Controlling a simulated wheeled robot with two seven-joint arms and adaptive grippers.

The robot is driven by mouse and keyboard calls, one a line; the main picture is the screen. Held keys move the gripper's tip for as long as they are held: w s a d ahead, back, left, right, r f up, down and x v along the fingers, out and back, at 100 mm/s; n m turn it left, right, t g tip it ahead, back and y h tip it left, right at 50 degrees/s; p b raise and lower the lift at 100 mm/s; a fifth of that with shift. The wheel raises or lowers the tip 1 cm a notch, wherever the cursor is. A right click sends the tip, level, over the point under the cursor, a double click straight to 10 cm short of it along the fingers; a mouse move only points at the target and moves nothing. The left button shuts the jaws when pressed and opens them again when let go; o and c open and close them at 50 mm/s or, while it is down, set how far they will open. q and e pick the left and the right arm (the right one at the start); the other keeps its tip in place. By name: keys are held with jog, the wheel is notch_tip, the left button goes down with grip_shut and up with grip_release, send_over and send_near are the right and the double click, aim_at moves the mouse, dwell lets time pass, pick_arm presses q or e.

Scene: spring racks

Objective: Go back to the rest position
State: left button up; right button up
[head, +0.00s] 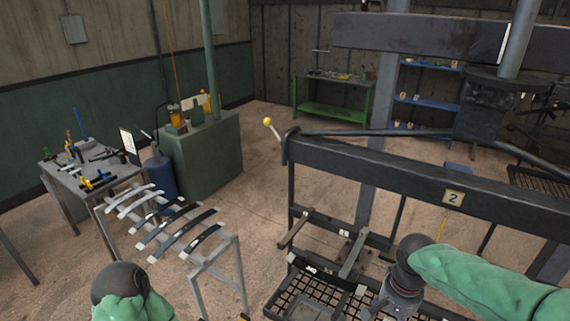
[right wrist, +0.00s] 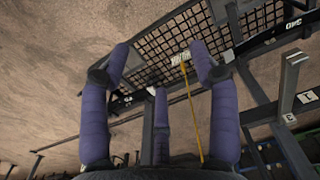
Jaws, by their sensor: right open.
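My right gripper (right wrist: 160,75) shows in the right wrist view with its purple fingers spread apart and nothing between them. In the head view my right arm comes in from the right in a green sleeve, and its wrist points down at the lower right, over the black rack. My left arm shows only as a green sleeve and a dark joint at the bottom left of the head view; its gripper is out of the picture. Several leaf springs (head: 180,233), some silver and some black, lie across a grey metal stand (head: 240,275).
A black rack with a mesh tray (head: 292,300) and a "2" plate (head: 453,197) stands close on the right. The mesh (right wrist: 165,60) also shows beyond my fingers. A tool table (head: 65,170) and green cabinet (head: 215,150) stand left. Open floor (head: 265,180) lies between.

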jog(key=s+a+f+n+y+b, duration=0.15)
jog(key=a+f+b, duration=0.3)
jog(key=f, duration=0.95)
jog(key=w+a+f+n+y+b, duration=0.15)
jog(key=a+f+b, duration=0.3)
jog(key=f, duration=0.95)
pick_arm(q)
notch_tip(320, 180, down, 16)
jog(key=b, duration=0.7)
jog(key=shift+s, duration=0.25)
pick_arm(e)
jog(key=s+a+f, duration=0.2)
jog(key=s+f, duration=0.2)
jog(key=f, duration=0.3)
jog(key=s+a+f, duration=0.1)
jog(key=s+f, duration=0.2)
jog(key=f, duration=0.5)
jog(key=s+a+f+n, duration=0.1)
jog(key=s+f, duration=0.3)
jog(key=f, duration=0.4)
jog(key=shift+s+a+y, duration=0.35)
jog(key=shift+a+y, duration=0.05)
jog(key=shift+a, duration=0.4)
